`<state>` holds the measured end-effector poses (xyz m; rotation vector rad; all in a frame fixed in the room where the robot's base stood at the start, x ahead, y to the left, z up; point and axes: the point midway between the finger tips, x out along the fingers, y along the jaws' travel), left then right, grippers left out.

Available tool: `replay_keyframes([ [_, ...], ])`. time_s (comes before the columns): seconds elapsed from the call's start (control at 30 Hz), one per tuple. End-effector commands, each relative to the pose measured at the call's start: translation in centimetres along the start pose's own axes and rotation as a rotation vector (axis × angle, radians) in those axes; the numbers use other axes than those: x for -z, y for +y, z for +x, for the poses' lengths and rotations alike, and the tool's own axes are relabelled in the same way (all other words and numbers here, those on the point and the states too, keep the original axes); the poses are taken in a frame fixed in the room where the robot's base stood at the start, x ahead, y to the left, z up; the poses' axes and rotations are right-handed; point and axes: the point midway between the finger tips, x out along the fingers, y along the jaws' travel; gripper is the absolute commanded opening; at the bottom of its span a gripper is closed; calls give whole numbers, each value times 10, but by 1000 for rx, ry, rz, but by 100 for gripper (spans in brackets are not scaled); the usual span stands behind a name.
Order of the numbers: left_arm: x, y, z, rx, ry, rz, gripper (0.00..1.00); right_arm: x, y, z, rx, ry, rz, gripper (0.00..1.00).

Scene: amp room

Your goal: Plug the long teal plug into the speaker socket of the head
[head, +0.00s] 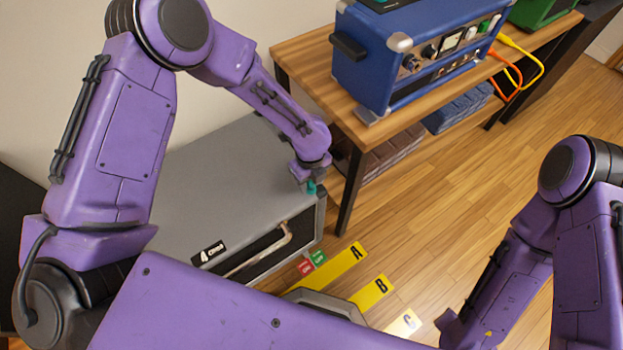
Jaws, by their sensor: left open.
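The blue amp head (372,62) stands on the wooden table, its panel (450,50) of knobs and sockets facing right; I cannot tell which socket is the speaker one. A small teal plug (311,188) shows at the right end of the grey cabinet top, just under my left gripper (309,177). The gripper is open at the plug; its fingers are small and partly hidden, so contact is unclear. The plug's length is also unclear. My right arm comes in at the right, and its end runs off the bottom edge.
The grey cabinet (215,185) stands left of the wooden table (315,48). A green amp (540,10) is at the back, with orange (512,88) and yellow (541,68) cables hanging near it. Floor labels A, B, C (343,267) lie in front. Folded cloths fill the lower shelf.

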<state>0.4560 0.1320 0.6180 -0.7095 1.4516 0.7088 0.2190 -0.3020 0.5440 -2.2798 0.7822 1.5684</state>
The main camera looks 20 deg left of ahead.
Motion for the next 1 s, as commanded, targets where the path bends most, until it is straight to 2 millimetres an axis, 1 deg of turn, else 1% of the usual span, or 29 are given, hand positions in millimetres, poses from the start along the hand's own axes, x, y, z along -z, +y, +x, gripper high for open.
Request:
replay_keyframes([
  [0.43,0,0,0,-1,0,0,49,0,0,0,0,0,0,43],
  [0.7,0,0,-1,-1,-1,2,49,2,1,-6,0,0,0,43],
  [0.97,0,0,0,-1,0,1,49,2,0,-5,0,0,0,43],
  [1.0,0,0,0,-1,0,1,36,2,0,-5,0,0,0,43],
])
